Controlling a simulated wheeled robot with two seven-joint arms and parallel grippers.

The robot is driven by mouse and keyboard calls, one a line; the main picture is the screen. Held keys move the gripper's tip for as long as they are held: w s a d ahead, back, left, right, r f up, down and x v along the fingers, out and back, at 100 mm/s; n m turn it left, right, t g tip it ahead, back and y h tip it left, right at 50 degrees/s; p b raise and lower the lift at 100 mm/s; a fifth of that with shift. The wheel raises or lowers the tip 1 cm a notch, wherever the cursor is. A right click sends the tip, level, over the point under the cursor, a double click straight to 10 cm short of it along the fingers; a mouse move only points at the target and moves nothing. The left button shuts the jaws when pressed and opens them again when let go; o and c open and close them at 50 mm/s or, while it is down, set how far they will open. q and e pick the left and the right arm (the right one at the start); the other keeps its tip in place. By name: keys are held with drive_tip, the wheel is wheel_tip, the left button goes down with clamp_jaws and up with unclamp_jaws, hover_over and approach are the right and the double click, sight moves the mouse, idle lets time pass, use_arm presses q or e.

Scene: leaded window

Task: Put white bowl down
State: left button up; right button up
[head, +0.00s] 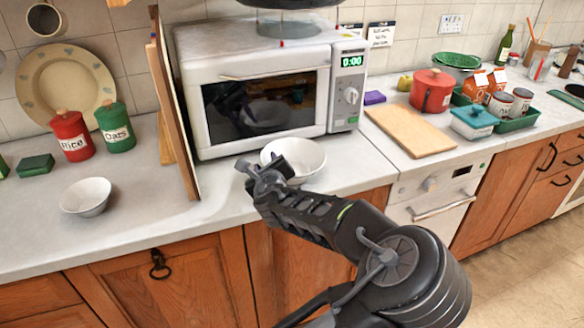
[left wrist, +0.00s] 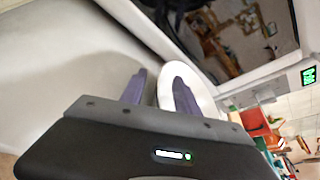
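A white bowl (head: 300,158) is upright at the counter's front part, just before the microwave. It seems to rest on the counter, but its underside is partly hidden by my left gripper (head: 268,172). The gripper is at the bowl's near left rim. In the left wrist view, the two fingers (left wrist: 158,88) stand apart, one on each side of the bowl's rim, with a gap to the white bowl (left wrist: 166,88) on one side. A second white bowl (head: 86,197) sits on the counter at left. My right gripper is not in view.
The microwave (head: 260,95) stands close behind the bowl, with an upright wooden board (head: 172,110) at its left. A cutting board (head: 410,130) lies to the right. Red (head: 71,134) and green (head: 115,127) canisters stand at left.

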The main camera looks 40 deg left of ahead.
use_arm(q)
drive_tip(key=shift+c, duration=0.6)
clamp_jaws()
drive_tip(key=shift+s, duration=0.1)
idle(1.1)
